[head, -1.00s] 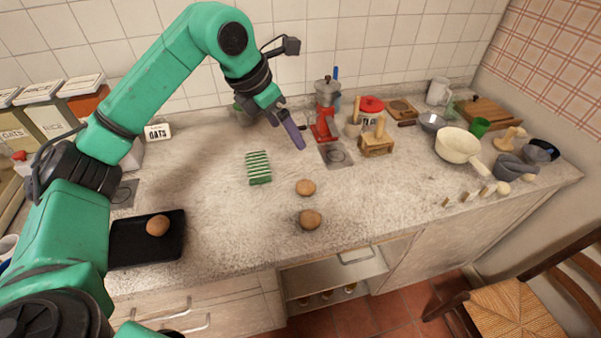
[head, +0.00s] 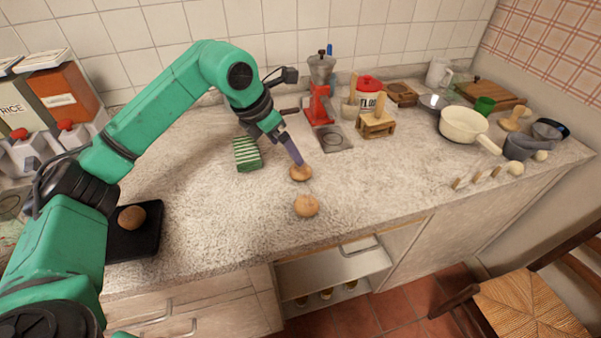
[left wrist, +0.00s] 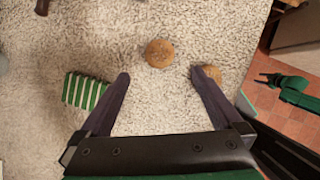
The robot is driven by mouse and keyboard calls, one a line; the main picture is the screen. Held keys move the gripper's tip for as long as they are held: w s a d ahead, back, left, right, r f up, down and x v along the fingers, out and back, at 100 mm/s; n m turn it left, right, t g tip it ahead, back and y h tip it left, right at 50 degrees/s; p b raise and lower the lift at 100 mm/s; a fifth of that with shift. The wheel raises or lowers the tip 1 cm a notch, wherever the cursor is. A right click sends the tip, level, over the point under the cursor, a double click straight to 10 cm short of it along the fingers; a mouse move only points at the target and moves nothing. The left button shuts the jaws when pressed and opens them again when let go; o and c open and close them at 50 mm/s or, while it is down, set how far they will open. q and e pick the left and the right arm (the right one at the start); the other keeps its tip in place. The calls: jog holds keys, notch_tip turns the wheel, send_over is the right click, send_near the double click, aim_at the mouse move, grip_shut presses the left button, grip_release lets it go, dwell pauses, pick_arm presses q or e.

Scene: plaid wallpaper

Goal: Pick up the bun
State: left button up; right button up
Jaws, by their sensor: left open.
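My left gripper (head: 297,160) is open and points down at the far bun (head: 300,172) on the counter. In the left wrist view this round brown bun (left wrist: 159,53) lies just ahead of the gap between the open fingertips (left wrist: 160,75). Nothing is held. A second bun (head: 306,206) lies nearer the counter's front edge; in the left wrist view it is partly hidden behind the right finger (left wrist: 211,72). A third bun (head: 131,217) sits on a black tray (head: 144,244) at the left. My right gripper is not seen.
A green-and-white striped rack (head: 247,154) stands left of the gripper. A red grinder (head: 320,100), a wooden stand (head: 376,124) and a cream pan (head: 463,126) stand farther back and right. The counter in front of the buns is clear.

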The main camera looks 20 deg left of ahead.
aim_at(298, 168)
pick_arm(q)
jog(key=p+x, duration=0.3)
jog(key=x, duration=0.6)
jog(key=shift+f, duration=0.2)
jog(key=shift+w+f, duration=0.2)
jog(key=shift+f, duration=0.25)
jog(key=c, duration=1.4)
